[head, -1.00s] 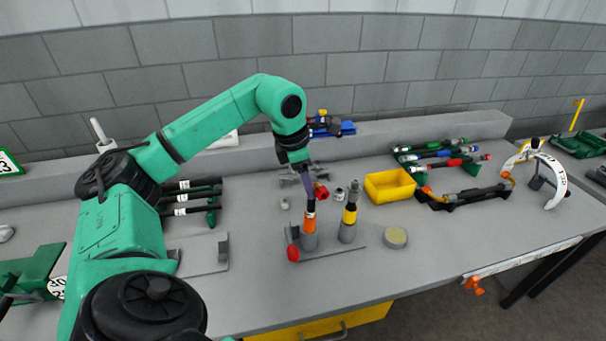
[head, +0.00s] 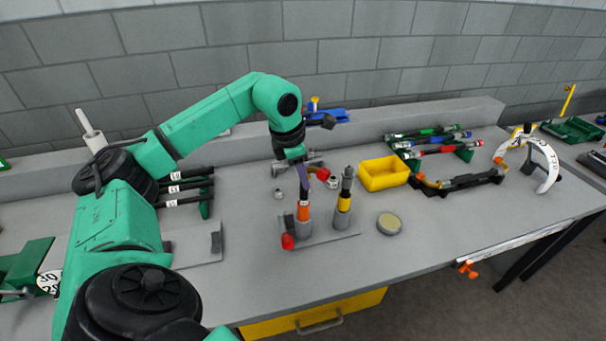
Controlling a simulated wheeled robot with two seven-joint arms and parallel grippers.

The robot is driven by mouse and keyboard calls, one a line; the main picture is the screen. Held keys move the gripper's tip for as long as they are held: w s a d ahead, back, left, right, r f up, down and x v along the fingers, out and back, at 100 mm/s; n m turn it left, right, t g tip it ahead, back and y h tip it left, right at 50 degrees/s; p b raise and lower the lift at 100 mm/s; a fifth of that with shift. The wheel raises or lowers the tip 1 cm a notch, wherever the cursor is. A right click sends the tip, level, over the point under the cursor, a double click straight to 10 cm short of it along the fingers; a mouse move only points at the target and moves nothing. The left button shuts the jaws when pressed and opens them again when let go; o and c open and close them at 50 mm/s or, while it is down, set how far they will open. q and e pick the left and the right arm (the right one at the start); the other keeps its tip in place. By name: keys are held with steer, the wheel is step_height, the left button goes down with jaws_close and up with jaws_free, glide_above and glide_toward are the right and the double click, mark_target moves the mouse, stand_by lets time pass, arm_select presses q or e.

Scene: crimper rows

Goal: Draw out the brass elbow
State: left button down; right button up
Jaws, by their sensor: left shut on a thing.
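My left gripper (head: 304,185) points down over the middle of the bench. Its slim purplish fingers are shut at the top of an upright dark piece with an orange band (head: 303,212). That piece stands in a grey cup on a flat grey plate (head: 335,233). The top of the piece is covered by the fingers. I cannot make out a brass elbow for certain. A small brassy orange end (head: 430,182) shows on the black holder at the right. My right gripper is out of view.
A yellow-banded upright piece (head: 344,202) stands close at the right on the same plate. A red knob (head: 287,241) sits at the plate's front left. A yellow bin (head: 384,173) and a round tan disc (head: 389,224) lie to the right. The front bench is clear.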

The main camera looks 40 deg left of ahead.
arm_select(q)
steer(key=shift+s+d+r+p, duration=0.1)
steer(key=shift+d+r+p, duration=0.05)
steer(key=shift+r+p, duration=1)
steer(key=shift+s+d+r+p, duration=0.1)
steer(key=shift+r+p, duration=0.7)
steer(key=shift+r, duration=0.5)
steer(key=shift+f, duration=0.1)
